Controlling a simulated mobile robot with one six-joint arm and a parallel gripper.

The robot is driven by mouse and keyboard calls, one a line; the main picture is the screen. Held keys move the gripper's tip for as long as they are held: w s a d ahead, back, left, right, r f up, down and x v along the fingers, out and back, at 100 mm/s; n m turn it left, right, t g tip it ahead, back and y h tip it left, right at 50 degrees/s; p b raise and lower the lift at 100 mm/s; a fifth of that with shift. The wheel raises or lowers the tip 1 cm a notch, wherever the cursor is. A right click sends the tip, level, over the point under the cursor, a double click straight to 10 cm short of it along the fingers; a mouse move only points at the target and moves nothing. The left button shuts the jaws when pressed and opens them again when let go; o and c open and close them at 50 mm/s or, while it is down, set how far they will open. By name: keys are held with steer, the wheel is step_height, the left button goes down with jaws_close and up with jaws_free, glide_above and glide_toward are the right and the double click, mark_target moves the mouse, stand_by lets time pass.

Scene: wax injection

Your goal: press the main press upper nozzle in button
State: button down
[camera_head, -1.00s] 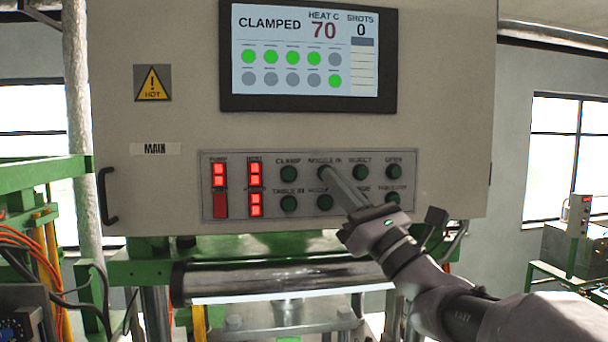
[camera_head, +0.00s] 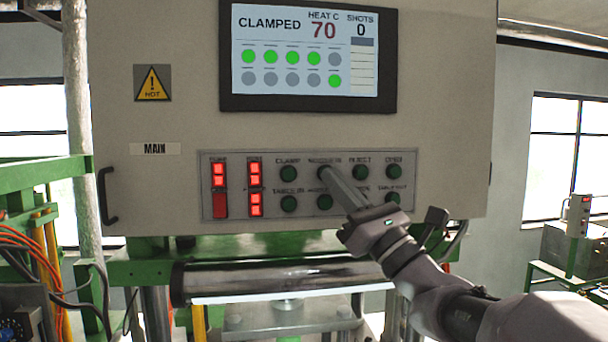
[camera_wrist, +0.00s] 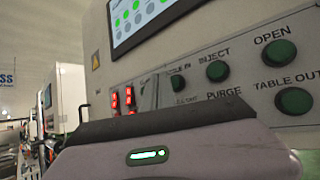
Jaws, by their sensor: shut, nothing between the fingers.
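The main press panel (camera_head: 270,213) shows in the head view, with red rocker switches at left and two rows of dark green round buttons. The upper NOZZLE IN button (camera_head: 324,174) is second in the top row. My gripper (camera_head: 328,170) is shut and empty, its narrow tip at that button and covering most of it. I cannot tell whether the tip touches it or whether it is pushed in. In the wrist view, my gripper body (camera_wrist: 170,150) hides the lower left of the panel, and the button's face cannot be made out.
The screen (camera_head: 305,55) reads CLAMPED, HEAT C 70 and SHOTS 0. INJECT (camera_head: 360,173) and OPEN (camera_head: 393,172) are to the right of the tip, CLAMP (camera_head: 288,173) to the left. A door handle (camera_head: 106,195) sticks out at the cabinet's left.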

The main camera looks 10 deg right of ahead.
steer(key=shift+w, duration=0.15)
steer(key=shift+w, duration=0.35)
steer(key=shift+w, duration=0.35)
stand_by(0.8)
steer(key=shift+s, duration=0.8)
steer(key=shift+s+b, duration=0.75)
steer(key=shift+s, duration=1.75)
